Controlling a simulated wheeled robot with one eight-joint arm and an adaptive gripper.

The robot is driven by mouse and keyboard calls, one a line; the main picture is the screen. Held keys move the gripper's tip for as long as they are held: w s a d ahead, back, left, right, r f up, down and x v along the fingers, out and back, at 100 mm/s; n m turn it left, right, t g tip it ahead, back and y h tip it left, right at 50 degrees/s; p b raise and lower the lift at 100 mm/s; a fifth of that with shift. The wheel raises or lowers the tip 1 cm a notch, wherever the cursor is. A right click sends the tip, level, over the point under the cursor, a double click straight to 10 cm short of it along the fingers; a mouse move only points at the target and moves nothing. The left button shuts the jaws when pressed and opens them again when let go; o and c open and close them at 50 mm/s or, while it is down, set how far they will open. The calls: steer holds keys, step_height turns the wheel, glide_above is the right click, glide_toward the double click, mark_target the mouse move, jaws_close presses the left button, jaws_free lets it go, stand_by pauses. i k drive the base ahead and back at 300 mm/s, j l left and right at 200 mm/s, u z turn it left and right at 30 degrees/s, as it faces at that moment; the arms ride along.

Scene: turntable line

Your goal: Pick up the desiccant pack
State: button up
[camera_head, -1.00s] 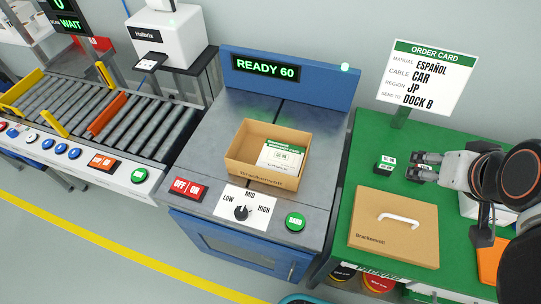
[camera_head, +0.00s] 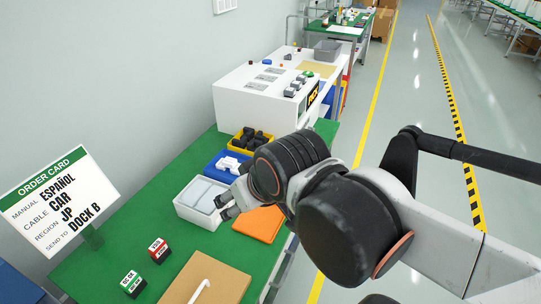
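No desiccant pack is labelled as such, so I cannot tell which item it is. A white bin (camera_head: 183,209) on the green table holds pale grey flat items (camera_head: 203,192). A blue bin (camera_head: 213,172) behind it holds small white items (camera_head: 229,163). A yellow bin (camera_head: 234,147) farther back holds black items. My gripper (camera_head: 224,206) is open and empty, at the right edge of the white bin. My arm hides part of the bins and the table to the right.
An orange flat item (camera_head: 262,224) lies right of my gripper. A cardboard lid (camera_head: 222,281) with a white handle lies in front. Red (camera_head: 157,249) and green (camera_head: 133,284) small boxes and an order card (camera_head: 58,203) are at left. A white bench (camera_head: 250,98) stands behind.

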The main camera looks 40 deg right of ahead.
mark_target(228, 162)
steer(key=z, duration=0.35)
steer(key=i+l+u, duration=0.15)
steer(key=l+u, duration=0.2)
steer(key=i+l+u, duration=0.15)
steer(key=l+u, duration=0.15)
steer(key=i+l+u, duration=0.1)
steer(key=l+u, duration=0.55)
steer(key=l, duration=0.2)
